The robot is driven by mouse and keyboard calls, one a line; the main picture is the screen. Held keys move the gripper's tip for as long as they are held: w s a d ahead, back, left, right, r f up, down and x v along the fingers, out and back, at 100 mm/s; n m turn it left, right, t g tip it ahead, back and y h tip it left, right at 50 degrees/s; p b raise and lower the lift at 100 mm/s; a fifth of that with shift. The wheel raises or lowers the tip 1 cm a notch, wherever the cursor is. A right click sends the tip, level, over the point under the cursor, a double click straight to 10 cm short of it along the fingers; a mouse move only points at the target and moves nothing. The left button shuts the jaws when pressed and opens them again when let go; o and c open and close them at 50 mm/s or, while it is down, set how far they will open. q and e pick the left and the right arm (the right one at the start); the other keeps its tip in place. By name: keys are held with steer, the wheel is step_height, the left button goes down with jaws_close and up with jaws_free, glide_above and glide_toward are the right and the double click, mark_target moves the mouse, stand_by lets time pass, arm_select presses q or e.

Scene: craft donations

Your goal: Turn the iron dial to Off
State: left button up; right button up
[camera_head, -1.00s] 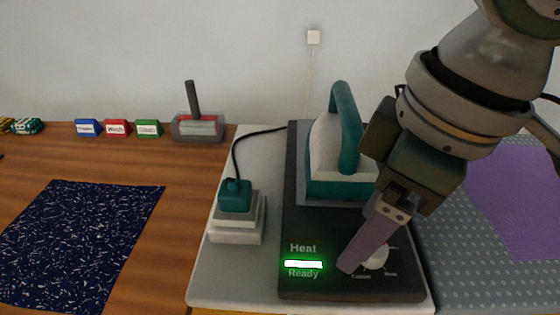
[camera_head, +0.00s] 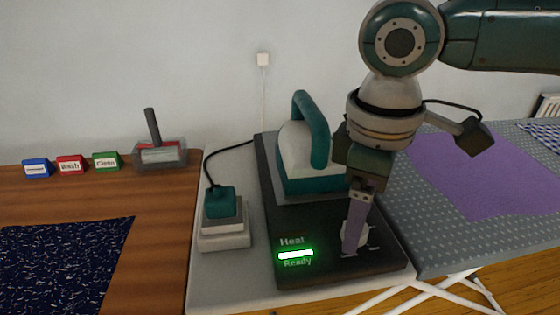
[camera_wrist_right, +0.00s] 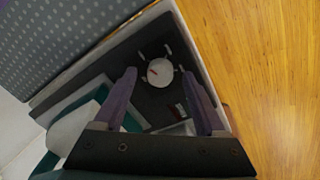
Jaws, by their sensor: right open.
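The iron dial (camera_wrist_right: 160,72) is a round white knob with a red mark and short ticks around it, on the dark base (camera_head: 335,262) in front of the iron. In the wrist view the red mark points left in the picture. My right gripper (camera_wrist_right: 158,92) is open, one purple finger either side of the dial and just short of it, not visibly gripping. In the head view a finger hides part of the dial. The teal and white iron (camera_head: 296,150) stands on the base. A green lit display (camera_head: 295,254) reads "Heat" and "Ready". My left gripper is out of view.
A teal plug (camera_head: 220,203) sits on a white block left of the base. A grey ironing board (camera_head: 440,235) with a purple cloth (camera_head: 480,178) is at right. A wooden table (camera_head: 165,235) with dark speckled fabric (camera_head: 60,265), label blocks and a lint-brush-like tool is at left.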

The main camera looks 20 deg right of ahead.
steer(key=shift+f, duration=0.45)
steer(key=shift+c, duration=0.3)
jaws_close()
